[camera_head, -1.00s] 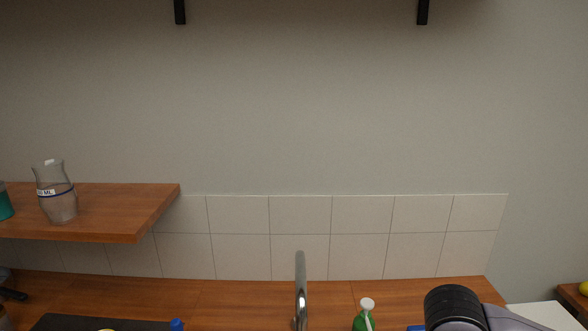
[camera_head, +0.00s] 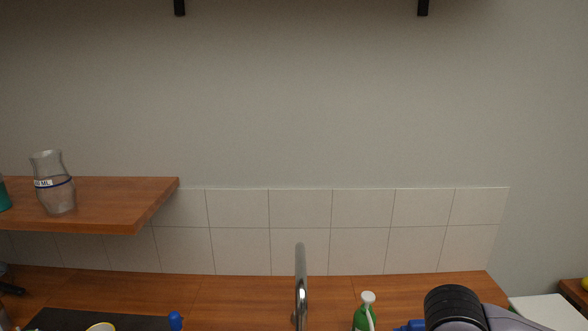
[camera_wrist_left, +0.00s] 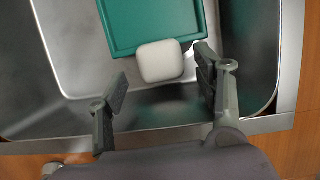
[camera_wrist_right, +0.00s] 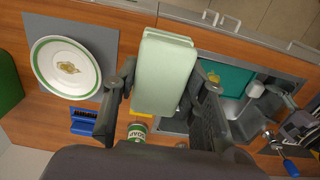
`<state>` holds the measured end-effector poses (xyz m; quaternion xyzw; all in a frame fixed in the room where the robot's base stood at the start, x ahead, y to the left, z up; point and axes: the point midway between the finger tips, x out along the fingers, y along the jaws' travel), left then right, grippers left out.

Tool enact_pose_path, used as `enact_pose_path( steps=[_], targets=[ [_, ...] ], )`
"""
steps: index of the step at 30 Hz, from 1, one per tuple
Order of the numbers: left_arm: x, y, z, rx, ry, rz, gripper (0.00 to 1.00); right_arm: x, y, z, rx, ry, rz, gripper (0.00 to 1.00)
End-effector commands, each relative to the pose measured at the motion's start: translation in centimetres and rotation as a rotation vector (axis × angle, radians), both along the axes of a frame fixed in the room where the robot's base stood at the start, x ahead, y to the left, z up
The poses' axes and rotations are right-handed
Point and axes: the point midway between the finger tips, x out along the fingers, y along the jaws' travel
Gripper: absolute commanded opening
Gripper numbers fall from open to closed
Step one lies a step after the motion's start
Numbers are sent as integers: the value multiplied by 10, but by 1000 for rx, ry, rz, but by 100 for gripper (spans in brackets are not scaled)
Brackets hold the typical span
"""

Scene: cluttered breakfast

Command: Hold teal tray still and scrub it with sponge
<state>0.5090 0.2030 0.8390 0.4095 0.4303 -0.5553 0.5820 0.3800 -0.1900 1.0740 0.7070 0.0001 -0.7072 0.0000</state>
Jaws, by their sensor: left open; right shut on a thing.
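The teal tray (camera_wrist_left: 120,28) lies in the metal sink, and it also shows in the right wrist view (camera_wrist_right: 232,77) with a yellowish-brown patch on it. A white rounded block (camera_wrist_left: 160,61) sits at the tray's near edge. My left gripper (camera_wrist_left: 161,76) is open, with its fingers on either side of this block; I cannot tell whether they touch it. My right gripper (camera_wrist_right: 163,76) is shut on a pale green block, apparently the sponge (camera_wrist_right: 165,72), held to the left of the tray in that view. The head view does not show the tray.
A white plate (camera_wrist_right: 45,72) with a green rim lies on a grey mat. A blue item (camera_wrist_right: 84,121) and a green soap bottle (camera_wrist_right: 137,131) are nearby. The tap (camera_head: 301,275) stands at the sink. A glass carafe (camera_head: 53,190) is on the wooden shelf (camera_head: 120,205).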

Motion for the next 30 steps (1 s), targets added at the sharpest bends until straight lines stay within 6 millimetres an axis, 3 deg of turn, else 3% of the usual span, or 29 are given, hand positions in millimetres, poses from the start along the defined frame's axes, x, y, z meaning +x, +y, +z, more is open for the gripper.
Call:
enact_pose_path(
  steps=[2, 6, 19, 30],
  targets=[
    [0, -4, -19, 0, 0, -1, 62, 0, 0, -18, 0, 0, 0, 17],
    [1, -9, -36, 1, -2, -1, 62, 0, 0, -36, 0, 0, 0, 17],
    [1, -13, -42, -1, -1, 0, 62, 0, 0, -42, 0, 0, 0, 17],
    [1, -13, -42, -1, -1, 0, 38, 0, 0, -42, 0, 0, 0, 17]
  ],
)
